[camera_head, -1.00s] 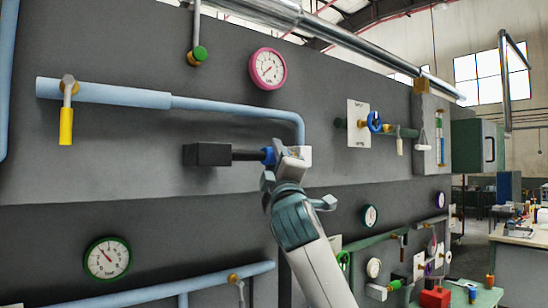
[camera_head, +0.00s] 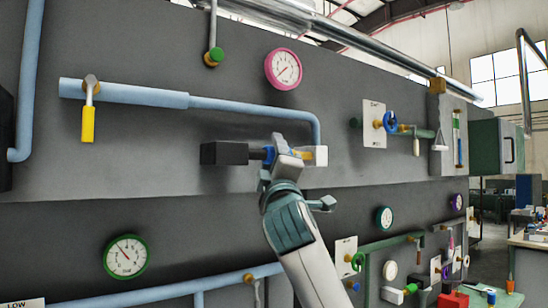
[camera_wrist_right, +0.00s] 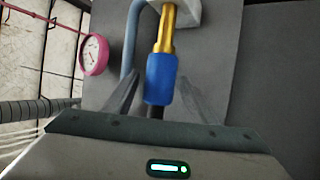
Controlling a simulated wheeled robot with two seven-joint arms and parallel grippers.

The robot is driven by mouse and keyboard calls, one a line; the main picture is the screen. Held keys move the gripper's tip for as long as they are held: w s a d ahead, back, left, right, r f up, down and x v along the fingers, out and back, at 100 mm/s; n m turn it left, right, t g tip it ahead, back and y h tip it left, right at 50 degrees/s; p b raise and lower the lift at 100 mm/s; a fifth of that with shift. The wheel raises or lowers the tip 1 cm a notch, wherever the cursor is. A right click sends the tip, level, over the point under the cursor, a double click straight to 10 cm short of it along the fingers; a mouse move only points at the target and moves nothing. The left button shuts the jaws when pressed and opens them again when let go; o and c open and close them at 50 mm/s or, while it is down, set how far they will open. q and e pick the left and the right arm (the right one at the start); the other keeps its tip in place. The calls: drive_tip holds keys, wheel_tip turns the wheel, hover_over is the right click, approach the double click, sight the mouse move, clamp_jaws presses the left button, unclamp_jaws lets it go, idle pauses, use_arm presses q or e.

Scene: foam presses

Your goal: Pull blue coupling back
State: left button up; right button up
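The blue coupling (camera_head: 269,153) sits on the horizontal line between a black box (camera_head: 225,153) and a white block (camera_head: 320,156). It is partly hidden by my right gripper (camera_head: 278,158) in the head view. A brass stem (camera_wrist_right: 166,30) is bare between the coupling and the white block. My left gripper is not in view.
A light blue pipe (camera_head: 255,108) runs above and bends down near the white block. A pink gauge (camera_head: 283,69) is above it. A yellow-handled valve (camera_head: 88,125) is at left, a blue handwheel (camera_head: 390,122) at right.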

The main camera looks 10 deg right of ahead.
drive_tip(key=shift+d, duration=0.1)
drive_tip(key=shift+d+f, duration=0.1)
drive_tip(key=shift+s+f+b, duration=0.4)
drive_tip(key=shift+s+b, duration=0.1)
drive_tip(key=shift+s, duration=0.05)
drive_tip(key=b+v, duration=0.7)
drive_tip(key=v, duration=0.9)
drive_tip(key=shift+a, duration=0.3)
drive_tip(key=shift+r, duration=0.1)
